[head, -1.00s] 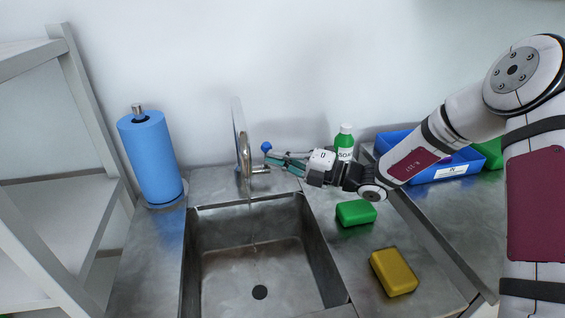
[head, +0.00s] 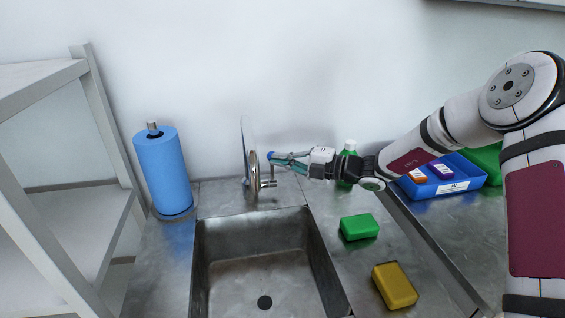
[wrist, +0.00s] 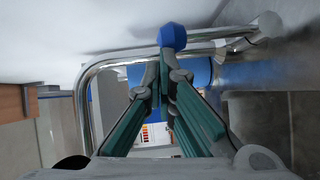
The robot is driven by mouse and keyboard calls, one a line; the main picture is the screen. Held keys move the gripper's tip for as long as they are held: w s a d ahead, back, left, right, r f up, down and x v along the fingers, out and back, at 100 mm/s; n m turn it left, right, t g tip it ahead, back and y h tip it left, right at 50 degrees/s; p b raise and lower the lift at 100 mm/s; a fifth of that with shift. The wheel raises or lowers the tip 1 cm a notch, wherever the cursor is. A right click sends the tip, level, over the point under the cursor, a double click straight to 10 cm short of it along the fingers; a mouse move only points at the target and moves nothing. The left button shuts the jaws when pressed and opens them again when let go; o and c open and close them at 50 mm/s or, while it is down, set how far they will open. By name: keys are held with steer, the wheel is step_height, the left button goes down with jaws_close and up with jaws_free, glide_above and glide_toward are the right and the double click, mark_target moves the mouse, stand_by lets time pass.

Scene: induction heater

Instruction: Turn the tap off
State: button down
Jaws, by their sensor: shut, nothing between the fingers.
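The chrome tap (head: 253,172) stands at the back of the sink, its curved spout over the basin. Its lever ends in a blue knob (head: 271,155), just right of the spout. No stream of water shows below the spout. My gripper (head: 281,157) is shut and empty, its fingertips close beside the knob. In the wrist view the blue knob (wrist: 173,36) is just beyond the shut fingertips, and the tap's pipe (wrist: 88,110) runs behind them. I cannot tell whether the fingers touch the lever.
The steel sink (head: 217,268) is empty. A blue paper roll (head: 162,172) stands left of it, near a grey shelf (head: 95,150). A green sponge (head: 359,227) and a yellow sponge (head: 394,286) lie to the right. A green bottle (head: 350,147) and blue bin (head: 468,171) are behind my arm.

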steer(key=shift+s, duration=0.15)
steer(key=s+a+r+p+v, duration=0.1)
steer(key=s+p+v, duration=0.1)
steer(key=v, duration=1)
steer(key=s+d+r+n+g+h, duration=0.1)
steer(key=s+r+n+g+h, duration=0.25)
steer(key=s+n, duration=0.7)
steer(key=s+r+n+g+h, duration=0.25)
steer(key=s+n+h, duration=0.25)
steer(key=s+n, duration=0.5)
steer(key=s+d+r+n+t+h, duration=0.2)
steer(key=s+d+n+h, duration=0.2)
steer(key=s+d+n, duration=0.3)
steer(key=s+d+r+n+t+h, duration=0.3)
steer(key=s+d+n, duration=0.4)
steer(key=n, duration=0.6)
steer(key=shift+s+r+h, duration=0.3)
steer(key=shift+s+h, duration=0.25)
steer(key=shift+s, duration=0.2)
